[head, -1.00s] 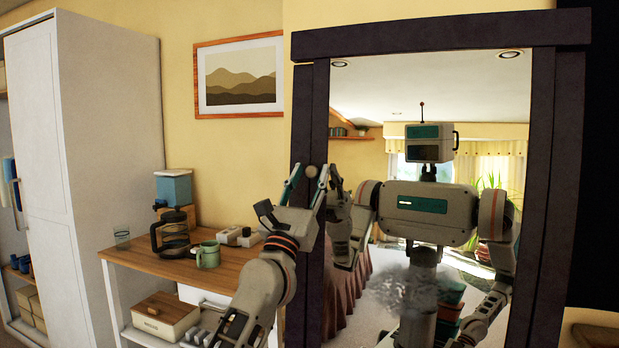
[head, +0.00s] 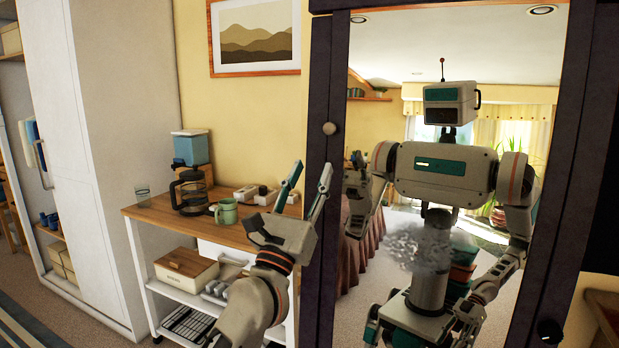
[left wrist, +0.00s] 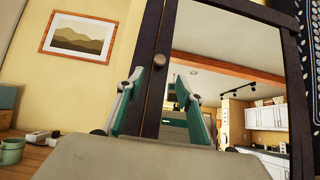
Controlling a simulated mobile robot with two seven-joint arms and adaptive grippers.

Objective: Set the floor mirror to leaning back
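The floor mirror (head: 319,180) has a thick dark frame and stands straight ahead, reflecting my body and the room. A round pale knob (head: 329,128) sits on its left frame post. My left gripper (head: 309,182) is open and empty, below and a little left of the knob in the head view. In the left wrist view the knob (left wrist: 159,60) shows just beyond and between the spread teal fingertips (left wrist: 160,78), apart from them. My right gripper shows only as a reflection in the mirror, so its state is unclear.
A wooden-topped cart (head: 160,214) with a coffee maker (head: 190,187) and a green mug (head: 225,211) stands left of the mirror, close to my left arm. A white cabinet (head: 95,120) is farther left. A framed picture (head: 254,38) hangs on the wall.

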